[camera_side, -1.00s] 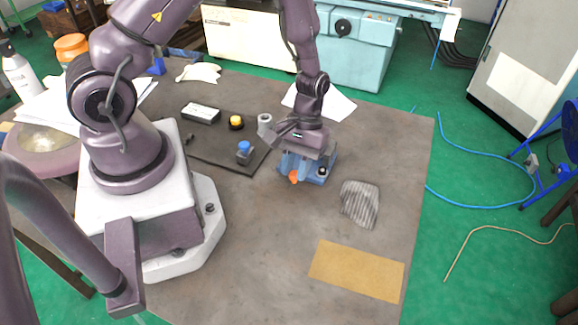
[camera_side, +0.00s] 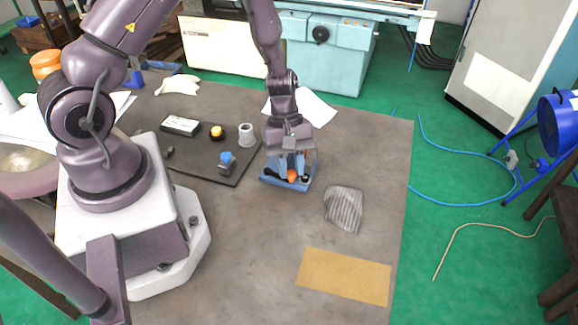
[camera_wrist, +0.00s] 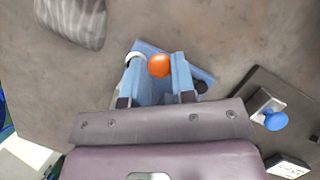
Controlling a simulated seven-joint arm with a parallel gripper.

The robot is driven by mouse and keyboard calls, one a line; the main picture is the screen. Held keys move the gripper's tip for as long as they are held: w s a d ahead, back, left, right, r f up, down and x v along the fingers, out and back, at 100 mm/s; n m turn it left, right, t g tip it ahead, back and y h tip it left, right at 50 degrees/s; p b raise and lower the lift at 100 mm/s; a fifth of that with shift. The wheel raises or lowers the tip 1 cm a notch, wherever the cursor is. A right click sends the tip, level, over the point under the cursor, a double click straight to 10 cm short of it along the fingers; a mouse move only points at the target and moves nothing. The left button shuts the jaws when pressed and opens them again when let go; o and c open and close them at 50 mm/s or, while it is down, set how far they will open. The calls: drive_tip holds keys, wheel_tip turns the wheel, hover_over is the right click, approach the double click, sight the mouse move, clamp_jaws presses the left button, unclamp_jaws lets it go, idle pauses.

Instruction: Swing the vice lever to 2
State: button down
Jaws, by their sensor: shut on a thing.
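The blue vice (camera_side: 268,179) stands on the table at the end of my arm. Its lever ends in an orange ball knob (camera_side: 292,176), which also shows in the wrist view (camera_wrist: 159,65). My gripper (camera_side: 291,172) points down over the vice. In the wrist view its two fingers (camera_wrist: 156,66) stand on either side of the orange knob and are shut on the lever. A white ring and a dark round part of the vice show beside the fingers. My gripper hides much of the vice body, and no position numbers are readable.
A dark mat (camera_side: 208,168) left of the vice carries a blue-topped part (camera_side: 227,160), a yellow button (camera_side: 217,132) and a grey cylinder (camera_side: 246,130). A striped grey cloth (camera_side: 343,208) lies right of the vice. A tan sheet (camera_side: 344,276) lies nearer the front.

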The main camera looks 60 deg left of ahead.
drive_tip(key=shift+w+r, duration=0.1)
idle(0.3)
drive_tip(key=c, duration=0.9)
unclamp_jaws()
drive_tip(key=shift+c, duration=0.2)
drive_tip(key=s+v, duration=0.1)
drive_tip(key=v, duration=1.2)
drive_tip(key=shift+w, duration=0.4)
